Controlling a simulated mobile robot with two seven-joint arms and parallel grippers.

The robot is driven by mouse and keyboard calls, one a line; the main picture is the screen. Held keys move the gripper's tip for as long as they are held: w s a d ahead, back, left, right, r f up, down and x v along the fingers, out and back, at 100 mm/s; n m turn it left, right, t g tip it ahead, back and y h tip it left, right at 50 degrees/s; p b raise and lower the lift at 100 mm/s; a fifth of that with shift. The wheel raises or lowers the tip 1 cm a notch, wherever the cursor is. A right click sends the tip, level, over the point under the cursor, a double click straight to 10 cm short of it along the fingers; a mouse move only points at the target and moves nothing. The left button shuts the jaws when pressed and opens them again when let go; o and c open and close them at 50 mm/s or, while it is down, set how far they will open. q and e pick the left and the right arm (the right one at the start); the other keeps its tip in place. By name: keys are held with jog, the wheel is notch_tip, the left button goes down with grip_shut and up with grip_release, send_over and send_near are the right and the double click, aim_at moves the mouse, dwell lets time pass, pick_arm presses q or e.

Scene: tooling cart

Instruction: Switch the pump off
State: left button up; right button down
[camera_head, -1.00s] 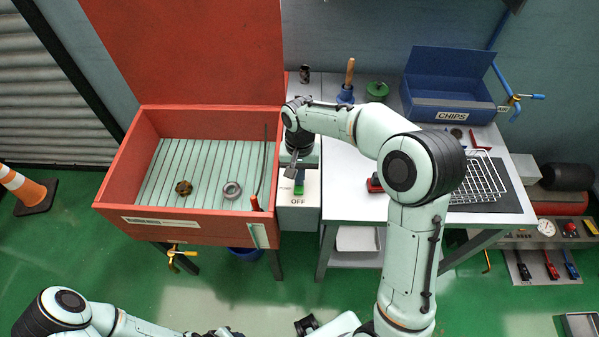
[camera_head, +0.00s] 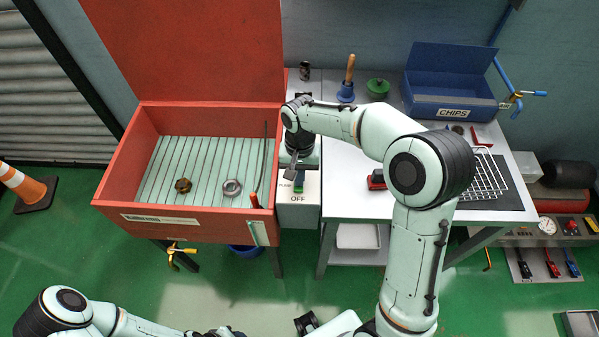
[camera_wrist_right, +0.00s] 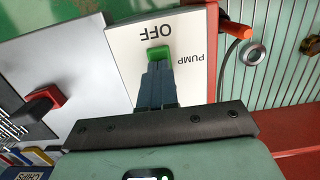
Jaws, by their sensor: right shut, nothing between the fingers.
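The pump switch (camera_head: 299,190) is a small green part on a white panel (camera_head: 284,213) between the red wash tub and the table. The panel reads OFF on the near side of the switch. In the right wrist view the green switch (camera_wrist_right: 159,54) shows just past my fingertips, between the OFF and PUMP lettering. My right gripper (camera_head: 298,180) points down at the switch, shut and empty. Its fingers (camera_wrist_right: 158,72) overlap the switch's lower part, so I cannot tell whether they touch. The switch's tilt is unclear.
The red tub (camera_head: 180,222) with its raised lid stands left of the panel, holding a brown knob (camera_head: 183,186) and a grey ring (camera_head: 232,187). The table (camera_head: 345,205) on the right carries a red-and-black item (camera_head: 376,180), a wire rack (camera_head: 488,175) and a blue CHIPS box (camera_head: 450,108).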

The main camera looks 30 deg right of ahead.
jog(key=r, duration=0.1)
jog(key=r+p, duration=0.2)
jog(key=r, duration=0.1)
jog(key=shift+w+d, duration=0.15)
jog(key=shift+w, duration=0.2)
pick_arm(q)
jog(key=w+r+p, duration=0.1)
jog(key=w+r, duration=0.3)
jog(key=r, duration=0.1)
jog(key=shift+a, duration=0.3)
pick_arm(e)
notch_tip(320, 180, up, 10)
jog(key=w, duration=0.1)
jog(key=shift+d, duration=0.35)
pick_arm(q)
jog(key=shift+s, duration=0.15)
